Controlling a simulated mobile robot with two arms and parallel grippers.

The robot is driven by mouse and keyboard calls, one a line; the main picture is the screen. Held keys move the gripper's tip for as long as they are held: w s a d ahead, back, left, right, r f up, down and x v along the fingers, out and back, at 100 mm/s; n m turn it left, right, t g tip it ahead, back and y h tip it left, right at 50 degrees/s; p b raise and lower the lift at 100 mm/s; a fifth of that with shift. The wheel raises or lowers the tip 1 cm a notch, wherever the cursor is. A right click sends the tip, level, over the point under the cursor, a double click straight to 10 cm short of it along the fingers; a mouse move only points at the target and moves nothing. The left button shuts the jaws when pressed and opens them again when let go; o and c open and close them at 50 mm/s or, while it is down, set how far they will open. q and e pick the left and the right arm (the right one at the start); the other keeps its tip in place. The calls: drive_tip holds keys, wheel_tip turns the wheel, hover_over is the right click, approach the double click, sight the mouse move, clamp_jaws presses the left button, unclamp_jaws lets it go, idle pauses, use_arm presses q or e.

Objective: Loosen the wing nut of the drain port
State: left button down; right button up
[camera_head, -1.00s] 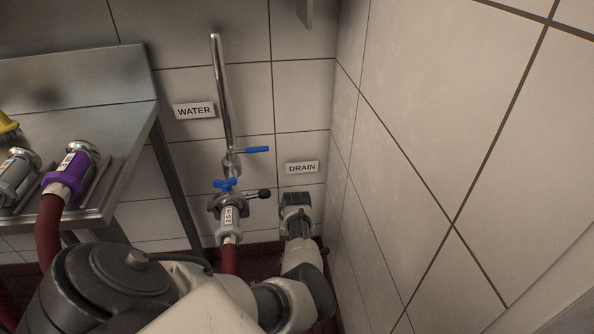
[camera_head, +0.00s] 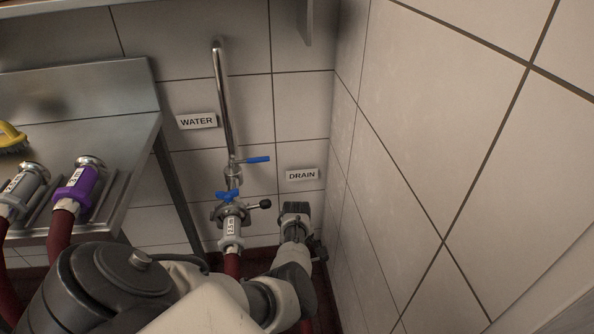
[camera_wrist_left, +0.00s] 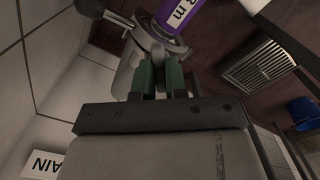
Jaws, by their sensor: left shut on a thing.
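My left arm reaches down to the drain port under the DRAIN sign (camera_head: 302,174). In the head view my left gripper (camera_head: 296,212) covers most of the port. In the left wrist view the green fingers of my left gripper (camera_wrist_left: 161,75) are shut at the port's metal clamp (camera_wrist_left: 128,50), apparently on its wing nut, which is hidden between them. A hose end with a purple collar (camera_wrist_left: 183,14) and a white label sits at the clamp. A lever with a black grip (camera_wrist_left: 89,8) sticks out at upper left. My right gripper is not in view.
Two hose ends, grey (camera_head: 26,190) and purple (camera_head: 77,188), lie on the steel table (camera_head: 135,160). A tiled wall is close on the right.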

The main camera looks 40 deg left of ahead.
use_arm(q)
drive_tip(key=n, duration=0.5)
drive_tip(key=shift+n, duration=2.5)
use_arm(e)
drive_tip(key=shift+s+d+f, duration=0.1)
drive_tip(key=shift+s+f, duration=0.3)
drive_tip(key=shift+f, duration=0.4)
use_arm(q)
drive_tip(key=c, duration=1.2)
unclamp_jaws()
drive_tip(key=shift+o, duration=0.2)
